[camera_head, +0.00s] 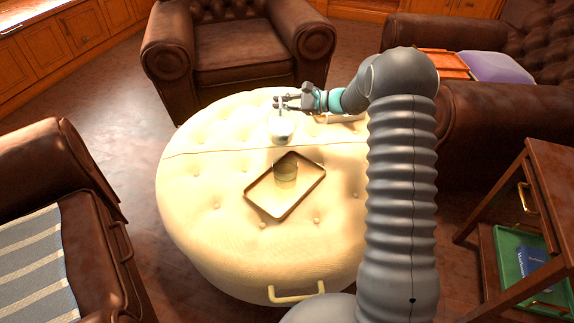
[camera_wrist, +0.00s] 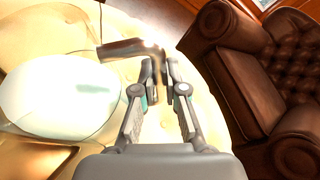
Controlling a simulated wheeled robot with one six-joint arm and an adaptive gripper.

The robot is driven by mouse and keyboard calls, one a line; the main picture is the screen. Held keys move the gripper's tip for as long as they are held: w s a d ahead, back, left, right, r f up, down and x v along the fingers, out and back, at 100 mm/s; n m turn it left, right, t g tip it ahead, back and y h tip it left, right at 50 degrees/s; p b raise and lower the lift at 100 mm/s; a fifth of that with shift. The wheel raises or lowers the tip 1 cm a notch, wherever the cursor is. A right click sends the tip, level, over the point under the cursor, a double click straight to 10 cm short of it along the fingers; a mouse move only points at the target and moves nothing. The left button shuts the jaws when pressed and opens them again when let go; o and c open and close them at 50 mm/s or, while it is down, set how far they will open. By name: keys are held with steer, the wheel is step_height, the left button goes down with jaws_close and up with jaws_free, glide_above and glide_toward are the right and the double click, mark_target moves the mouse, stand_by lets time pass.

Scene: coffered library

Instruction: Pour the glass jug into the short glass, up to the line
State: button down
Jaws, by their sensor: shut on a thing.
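The glass jug (camera_head: 281,130) is at the far part of the round cream ottoman and looks whitish and roughly upright. In the wrist view the jug (camera_wrist: 45,98) fills the left side, with its bent handle (camera_wrist: 128,47) reaching the fingers. My gripper (camera_head: 288,103) is shut on the jug's handle, and its fingers (camera_wrist: 160,72) show in the wrist view. I cannot tell whether the jug touches the ottoman. The short glass (camera_head: 286,170) stands upright on a dark-rimmed tray (camera_head: 272,203), nearer the camera than the jug. Its line and contents are too small to make out.
The tufted ottoman (camera_head: 200,215) is mostly clear to the left and front. A tan item (camera_head: 340,117) lies partly behind my arm. Brown leather armchairs (camera_head: 240,50) surround it. A wooden side table (camera_head: 545,190) with a green tray (camera_head: 520,265) stands at right.

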steer(key=shift+s+r+n+t+y, duration=0.2)
steer(key=shift+s+r+n+t, duration=0.05)
steer(key=shift+s+n, duration=0.2)
steer(key=shift+s+r+n+t+y, duration=0.2)
steer(key=shift+s+n+t, duration=0.05)
steer(key=shift+s+n, duration=0.2)
stand_by(0.9)
steer(key=shift+s+f+n+b, duration=0.2)
steer(key=shift+s+n+b, duration=0.2)
steer(key=shift+n+b, duration=0.5)
stand_by(0.7)
steer(key=shift+s+d+r+n+t+y+b, duration=0.1)
steer(key=shift+s+r+n+t+y+b, duration=0.25)
steer(key=shift+r+b, duration=0.25)
steer(key=shift+s+r+n+t+y+b, duration=0.25)
steer(key=shift+s+r+n+b, duration=0.25)
steer(key=shift+r, duration=0.1)
stand_by(3.0)
